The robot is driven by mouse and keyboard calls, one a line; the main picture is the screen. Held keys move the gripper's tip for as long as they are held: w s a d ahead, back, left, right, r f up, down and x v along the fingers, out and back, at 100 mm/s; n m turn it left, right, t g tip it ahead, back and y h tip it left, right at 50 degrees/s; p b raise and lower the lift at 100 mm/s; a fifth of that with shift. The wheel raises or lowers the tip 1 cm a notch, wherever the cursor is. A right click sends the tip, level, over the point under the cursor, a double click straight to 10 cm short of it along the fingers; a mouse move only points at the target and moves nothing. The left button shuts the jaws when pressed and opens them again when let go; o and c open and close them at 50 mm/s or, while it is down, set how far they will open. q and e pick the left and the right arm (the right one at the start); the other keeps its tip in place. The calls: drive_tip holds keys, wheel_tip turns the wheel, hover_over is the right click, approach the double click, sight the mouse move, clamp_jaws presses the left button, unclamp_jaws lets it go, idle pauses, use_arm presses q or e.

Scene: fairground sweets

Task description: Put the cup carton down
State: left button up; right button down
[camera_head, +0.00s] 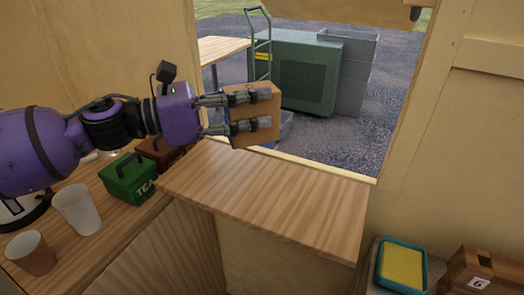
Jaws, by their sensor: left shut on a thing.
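My left gripper (270,112) reaches in from the left with its fingers closed around a brown cardboard carton (242,104). The fingers cover part of the carton. The carton shows above the far edge of the wooden counter (270,200), in front of the opening. My right gripper is not in the view.
A green tea tin (128,180), a brown tin (160,152), a white cup (77,210) and a brown cup (31,253) stand on the left worktop. A yellow sponge in a blue tray (380,270) and a brown box (470,268) are at lower right. The counter top is clear.

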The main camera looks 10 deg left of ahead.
use_arm(q)
drive_tip(key=shift+s+d+f, duration=0.55)
drive_tip(key=shift+f, duration=0.95)
drive_tip(key=shift+s+d+f, duration=0.6)
drive_tip(key=shift+f, duration=0.95)
drive_tip(key=shift+s+d+f, duration=0.55)
drive_tip(key=shift+f, duration=0.95)
drive_tip(key=o, duration=1.4)
drive_tip(key=shift+o, duration=0.3)
drive_tip(key=v, duration=1.2)
